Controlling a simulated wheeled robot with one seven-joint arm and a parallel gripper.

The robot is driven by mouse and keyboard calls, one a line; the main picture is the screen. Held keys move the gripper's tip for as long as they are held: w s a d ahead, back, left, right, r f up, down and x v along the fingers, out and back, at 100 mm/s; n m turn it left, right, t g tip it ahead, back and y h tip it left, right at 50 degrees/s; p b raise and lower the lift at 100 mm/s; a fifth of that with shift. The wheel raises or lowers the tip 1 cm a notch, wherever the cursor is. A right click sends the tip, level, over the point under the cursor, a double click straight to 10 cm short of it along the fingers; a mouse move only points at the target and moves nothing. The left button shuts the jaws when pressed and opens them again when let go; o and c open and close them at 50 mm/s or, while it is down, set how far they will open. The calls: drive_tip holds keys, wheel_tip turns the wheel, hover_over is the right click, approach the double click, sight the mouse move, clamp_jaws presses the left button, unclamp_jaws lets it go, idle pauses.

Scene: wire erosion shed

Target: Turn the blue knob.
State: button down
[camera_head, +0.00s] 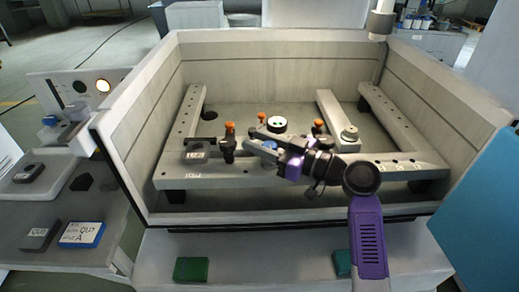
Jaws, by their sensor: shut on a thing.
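A blue knob (268,146) shows in small part at my gripper, inside the open machine tank. My gripper (258,143) reaches in from the right, its grey fingers pointing left over the front rail. It is shut on the blue knob, and its fingers and wrist hide most of the knob. How far the knob is turned cannot be seen.
Black clamps with orange knobs (229,126) stand close to my gripper. A black-and-white round part (277,125) lies behind it. Pale tank walls (120,150) surround the rails. A side table (30,262) at left holds small blocks.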

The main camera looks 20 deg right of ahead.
drive_tip(key=shift+a+n+g+y+b, duration=0.1)
drive_tip(key=shift+n+g+y+b, duration=0.45)
drive_tip(key=shift+b, duration=0.2)
drive_tip(key=shift+s+y, duration=0.1)
drive_tip(key=shift+y, duration=0.15)
drive_tip(key=c, duration=1)
unclamp_jaws()
drive_tip(key=shift+o, duration=0.2)
drive_tip(key=shift+r, duration=0.1)
wheel_tip(320, 180, up, 20)
idle(0.4)
